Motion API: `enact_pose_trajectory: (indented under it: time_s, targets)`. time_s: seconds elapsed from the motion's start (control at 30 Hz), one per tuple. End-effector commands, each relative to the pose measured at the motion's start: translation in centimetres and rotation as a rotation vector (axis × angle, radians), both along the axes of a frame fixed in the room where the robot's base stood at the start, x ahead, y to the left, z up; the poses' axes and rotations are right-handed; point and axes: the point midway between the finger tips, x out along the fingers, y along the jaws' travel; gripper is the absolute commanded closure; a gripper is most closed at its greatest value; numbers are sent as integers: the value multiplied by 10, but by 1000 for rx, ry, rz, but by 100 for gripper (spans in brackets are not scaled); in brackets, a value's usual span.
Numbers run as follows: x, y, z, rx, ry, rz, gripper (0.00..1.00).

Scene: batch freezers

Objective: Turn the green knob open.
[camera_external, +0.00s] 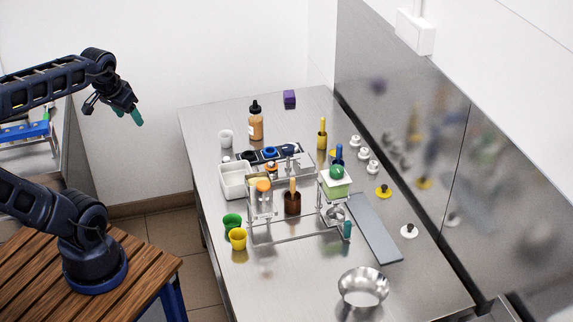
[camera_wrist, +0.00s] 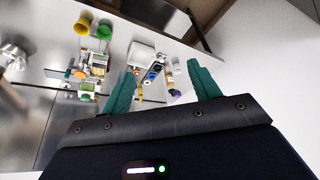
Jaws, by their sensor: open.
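A round green knob (camera_external: 337,171) sits on top of a pale green and white box (camera_external: 336,186) at the right end of a small metal rig on the steel table. I cannot clearly pick the knob out in the wrist view, where the rig (camera_wrist: 95,68) appears small and tilted. My gripper (camera_external: 136,115) is in the air left of the table, well apart from the knob. In the wrist view, the teal fingers of my gripper (camera_wrist: 161,68) are spread, with nothing held between them.
Green (camera_external: 232,220) and yellow (camera_external: 238,238) cups stand at the table's left edge. A metal bowl (camera_external: 363,288) is at the front, a grey plate (camera_external: 374,227) right of the rig. A steel wall bounds the right.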

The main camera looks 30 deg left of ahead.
Motion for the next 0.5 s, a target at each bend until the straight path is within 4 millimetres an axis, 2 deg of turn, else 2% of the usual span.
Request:
enact_pose_trajectory:
  time_s: [0.27,0.5]
  targets:
    - [66,-38,23,129,68,-267,39]
    - [125,-85,32,225,122,-516,39]
